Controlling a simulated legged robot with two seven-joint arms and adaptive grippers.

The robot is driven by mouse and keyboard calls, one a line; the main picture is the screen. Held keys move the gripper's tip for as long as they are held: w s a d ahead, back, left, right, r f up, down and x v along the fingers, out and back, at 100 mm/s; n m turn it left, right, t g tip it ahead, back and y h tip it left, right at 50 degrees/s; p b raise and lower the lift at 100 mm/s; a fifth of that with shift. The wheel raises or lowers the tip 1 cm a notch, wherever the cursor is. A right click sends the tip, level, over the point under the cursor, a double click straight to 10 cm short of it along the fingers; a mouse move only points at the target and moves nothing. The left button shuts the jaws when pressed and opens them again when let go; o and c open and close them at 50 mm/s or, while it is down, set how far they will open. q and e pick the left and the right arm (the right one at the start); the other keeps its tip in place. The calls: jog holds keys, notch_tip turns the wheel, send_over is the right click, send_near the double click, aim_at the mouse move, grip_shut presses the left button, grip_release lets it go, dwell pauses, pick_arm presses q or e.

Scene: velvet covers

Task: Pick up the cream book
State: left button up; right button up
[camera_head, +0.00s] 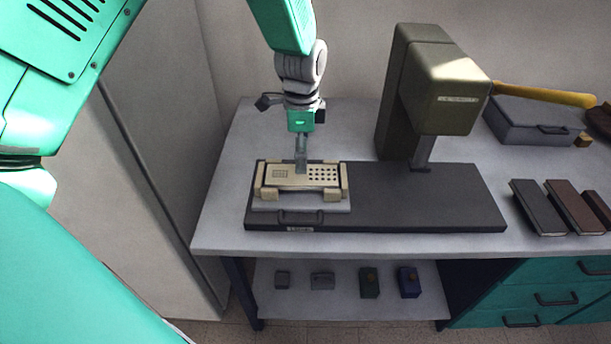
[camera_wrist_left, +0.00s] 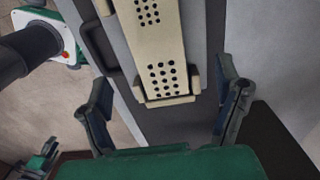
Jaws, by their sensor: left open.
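A cream, flat, book-like piece (camera_head: 322,177) lies on a light grey carriage (camera_head: 300,203) on the dark press base, between cream end blocks. It has a small grid and a row pattern of dark holes. In the left wrist view its holed cream face (camera_wrist_left: 157,50) runs up from the middle, with a cream end block below it. My left gripper (camera_head: 301,168) points down over the cream piece in the head view. In the left wrist view its fingers (camera_wrist_left: 167,108) are spread wide on either side of the piece's near end, with nothing held. Any contact is unclear. My right gripper is not in view.
An olive press head (camera_head: 440,85) stands right of the cream piece on a dark base (camera_head: 430,205). Dark grey and brown books (camera_head: 540,207) lie at the right. A grey case (camera_head: 535,122) is behind them. Small blocks sit on the lower shelf (camera_head: 340,303).

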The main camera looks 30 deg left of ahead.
aim_at(302, 177)
pick_arm(q)
jog(key=shift+d+f, duration=0.2)
jog(key=shift+f, duration=0.85)
jog(key=f, duration=0.5)
jog(key=shift+s+a, duration=0.1)
jog(key=shift+a, duration=0.2)
jog(key=shift+d+r, duration=0.1)
jog(key=shift+d, duration=0.05)
jog(key=c, duration=1.4)
